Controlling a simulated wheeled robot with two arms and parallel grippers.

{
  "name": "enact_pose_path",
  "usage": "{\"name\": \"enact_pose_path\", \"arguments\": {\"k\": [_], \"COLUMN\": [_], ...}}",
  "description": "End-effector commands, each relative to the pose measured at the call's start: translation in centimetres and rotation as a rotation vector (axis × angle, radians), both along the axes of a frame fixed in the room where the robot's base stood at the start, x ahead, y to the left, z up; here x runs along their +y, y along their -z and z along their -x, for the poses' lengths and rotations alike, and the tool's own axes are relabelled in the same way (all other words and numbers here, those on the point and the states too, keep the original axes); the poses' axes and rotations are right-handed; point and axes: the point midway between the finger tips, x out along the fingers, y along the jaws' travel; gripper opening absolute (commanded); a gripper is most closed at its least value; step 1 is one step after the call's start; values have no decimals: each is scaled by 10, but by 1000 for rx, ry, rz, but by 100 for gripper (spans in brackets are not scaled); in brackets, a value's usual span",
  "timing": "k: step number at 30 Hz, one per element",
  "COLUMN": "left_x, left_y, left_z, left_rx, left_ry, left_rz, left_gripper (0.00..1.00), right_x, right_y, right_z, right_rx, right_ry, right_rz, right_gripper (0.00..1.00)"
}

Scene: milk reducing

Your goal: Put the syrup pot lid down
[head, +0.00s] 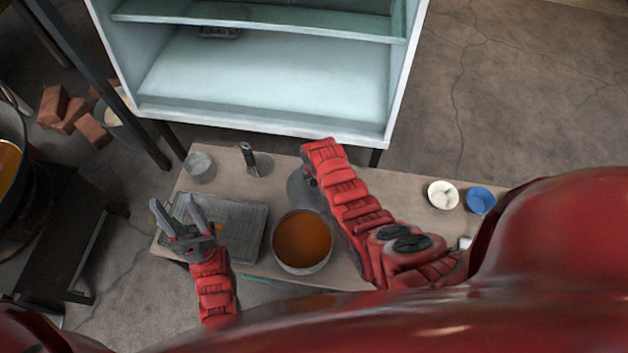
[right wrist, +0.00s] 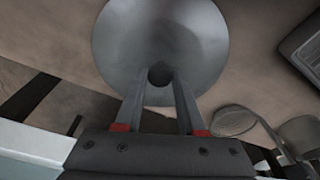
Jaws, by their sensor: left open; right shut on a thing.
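The syrup pot (head: 303,240) stands uncovered on the table and holds orange-brown syrup. The round grey lid (head: 302,193) is behind the pot in the head view, partly hidden by my right arm. In the right wrist view, my right gripper (right wrist: 160,78) is shut on the knob of the lid (right wrist: 160,30). Whether the lid touches the table is unclear. My left gripper (head: 174,202) is open, with its fingers apart, above the wire-rack tray left of the pot.
The wire-rack tray (head: 240,230) lies on the wooden table (head: 410,195). A glass (head: 200,167) and a dark-handled object (head: 248,155) stand at the back left. A white bowl (head: 442,194) and blue cup (head: 480,200) are at the right. A pale cabinet (head: 270,85) stands behind.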

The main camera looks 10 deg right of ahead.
Motion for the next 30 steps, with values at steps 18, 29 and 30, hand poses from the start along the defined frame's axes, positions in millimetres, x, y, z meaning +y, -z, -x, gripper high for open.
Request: {"name": "enact_pose_path", "arguments": {"k": [18, 29, 30], "left_x": [0, 0, 0], "left_y": [3, 0, 0], "left_z": [0, 0, 0], "left_rx": [0, 0, 0], "left_ry": [0, 0, 0], "left_rz": [0, 0, 0], "left_gripper": [50, 50, 50], "right_x": [0, 0, 0], "right_y": [8, 4, 2], "right_z": [-2, -1, -1], "right_rx": [-5, -5, -4], "right_ry": [0, 0, 0], "right_rz": [-1, -1, -1], "right_gripper": [68, 68, 68]}}
